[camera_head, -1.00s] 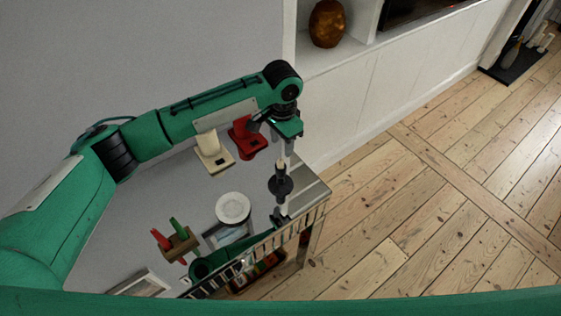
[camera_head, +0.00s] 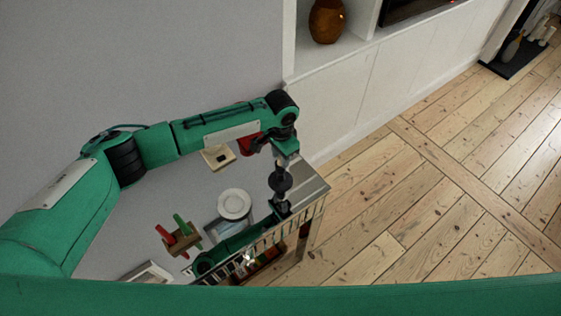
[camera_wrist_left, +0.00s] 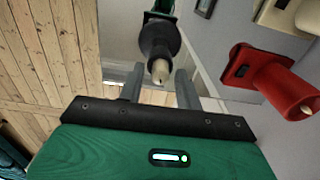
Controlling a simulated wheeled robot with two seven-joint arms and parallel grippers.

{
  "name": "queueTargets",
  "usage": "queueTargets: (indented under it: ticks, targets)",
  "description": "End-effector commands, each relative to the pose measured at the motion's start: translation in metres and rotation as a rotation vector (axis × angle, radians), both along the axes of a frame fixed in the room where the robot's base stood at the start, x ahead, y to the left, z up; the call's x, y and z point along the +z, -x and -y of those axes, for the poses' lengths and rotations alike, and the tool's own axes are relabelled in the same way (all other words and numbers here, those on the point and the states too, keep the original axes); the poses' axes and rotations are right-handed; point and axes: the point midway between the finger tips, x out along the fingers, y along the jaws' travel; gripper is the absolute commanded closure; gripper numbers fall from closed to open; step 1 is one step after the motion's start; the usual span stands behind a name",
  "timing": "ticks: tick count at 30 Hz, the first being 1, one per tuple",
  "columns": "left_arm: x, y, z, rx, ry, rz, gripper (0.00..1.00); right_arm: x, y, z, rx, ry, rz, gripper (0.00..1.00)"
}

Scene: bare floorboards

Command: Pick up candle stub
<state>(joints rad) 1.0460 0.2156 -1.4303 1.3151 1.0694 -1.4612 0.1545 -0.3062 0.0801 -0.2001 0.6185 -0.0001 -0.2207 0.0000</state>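The candle stub (camera_wrist_left: 160,72) is a short pale tip in a black holder (camera_wrist_left: 158,40). In the left wrist view it lies between and beyond the fingertips, with space on both sides. In the head view the black holder (camera_head: 280,181) stands upright directly below my left gripper (camera_head: 283,158); the stub itself is mostly hidden there. My left gripper also shows in the left wrist view (camera_wrist_left: 160,88), with its two grey fingers apart and nothing clamped.
Red (camera_wrist_left: 275,80) and cream (camera_head: 218,157) stands are close beside, partly behind my left arm in the head view. Open floorboards (camera_head: 440,190) fill the right.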

Motion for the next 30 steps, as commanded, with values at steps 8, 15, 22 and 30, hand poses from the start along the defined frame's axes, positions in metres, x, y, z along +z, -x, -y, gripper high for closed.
queueTargets:
  ticks: [8,15,22,30]
  targets:
    - [0.0,0.0,0.0,0.001,0.0,0.0,1.0,0.0,-0.007,0.0,0.0,-0.001,0.008,0.46]
    - [0.0,0.0,0.0,0.001,0.0,0.0,1.0,0.0,-0.007,0.0,0.0,-0.001,0.009,0.46]
    - [0.008,-0.001,0.0,0.002,0.0,0.0,1.0,-0.003,-0.007,-0.001,0.0,-0.001,0.009,0.46]
    - [0.054,-0.001,0.001,-0.001,0.003,0.004,1.0,-0.017,-0.007,-0.001,0.0,-0.001,0.009,0.46]
